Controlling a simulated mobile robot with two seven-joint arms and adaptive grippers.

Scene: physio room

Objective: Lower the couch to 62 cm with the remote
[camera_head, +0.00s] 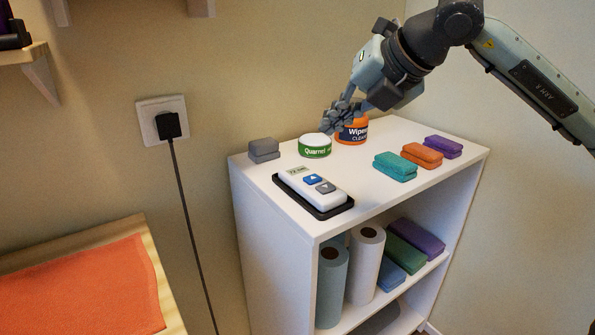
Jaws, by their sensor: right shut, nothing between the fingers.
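The white remote (322,195) lies flat in a dark tray (346,206) on top of the white shelf unit. It has a small display (297,170), whose figures are too small to read surely, a blue button (313,179) and a grey button (326,187) with arrow marks. My right gripper (328,124) is shut and empty. It is above the back of the shelf top, beyond the remote, in front of the wipes tub and close to the green-labelled tub. My left gripper is out of view. I cannot identify the couch in this view.
A green-and-white tub (314,150), an orange wipes tub (352,137) and a grey block (264,147) stand behind the remote. Teal (396,170), orange and purple folded pieces lie right. An orange towel (80,290) covers a wooden-edged surface at lower left. A cable hangs from a wall socket (150,118).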

